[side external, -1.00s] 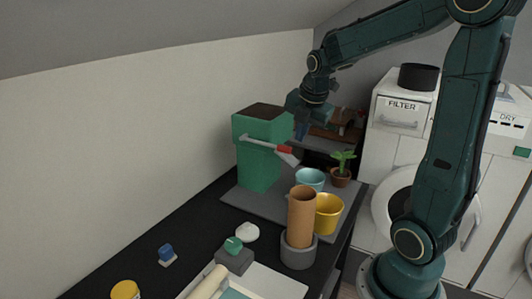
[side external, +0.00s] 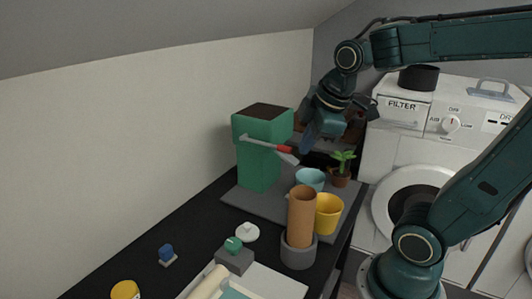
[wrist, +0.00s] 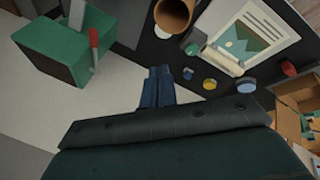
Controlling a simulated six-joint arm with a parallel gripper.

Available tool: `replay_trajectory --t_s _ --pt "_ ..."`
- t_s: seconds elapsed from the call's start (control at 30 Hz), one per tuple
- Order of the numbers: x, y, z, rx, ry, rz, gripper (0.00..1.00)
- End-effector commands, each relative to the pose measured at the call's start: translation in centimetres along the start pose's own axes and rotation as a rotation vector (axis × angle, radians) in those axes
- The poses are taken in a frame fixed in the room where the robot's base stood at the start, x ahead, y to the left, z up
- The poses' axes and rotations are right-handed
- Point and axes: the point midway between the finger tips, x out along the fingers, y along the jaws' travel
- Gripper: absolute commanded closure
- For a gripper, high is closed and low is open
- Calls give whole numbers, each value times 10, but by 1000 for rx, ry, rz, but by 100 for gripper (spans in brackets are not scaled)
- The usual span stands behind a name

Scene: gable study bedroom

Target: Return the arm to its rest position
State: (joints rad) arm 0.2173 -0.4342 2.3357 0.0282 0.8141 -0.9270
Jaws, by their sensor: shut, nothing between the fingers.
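My gripper (side external: 308,140) hangs in the air above the back of the dark desk, just right of the green box (side external: 262,160) with the red-tipped lever. In the wrist view its two blue fingers (wrist: 157,84) lie together with nothing between them. The fingertips are apart from every object. My arm reaches in from the right, its forearm high over the white machines.
A grey mat (side external: 245,205) bears the green box, a light blue cup (side external: 311,178), a yellow cup (side external: 328,214) and a potted plant (side external: 342,160). A tan tube (side external: 301,215) stands upright in a grey holder. White machines (side external: 455,150) stand behind my arm.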

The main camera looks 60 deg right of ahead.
Motion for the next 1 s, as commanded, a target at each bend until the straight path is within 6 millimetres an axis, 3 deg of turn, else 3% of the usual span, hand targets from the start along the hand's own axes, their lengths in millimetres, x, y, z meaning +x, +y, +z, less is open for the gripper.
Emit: replay_trajectory --t_s 0.3,0.6,1.0 --pt "-20 -46 3 336 64 -21 100" --pt "-30 -80 12 618 105 -61 100" --pt "-32 -90 15 713 113 -77 100"
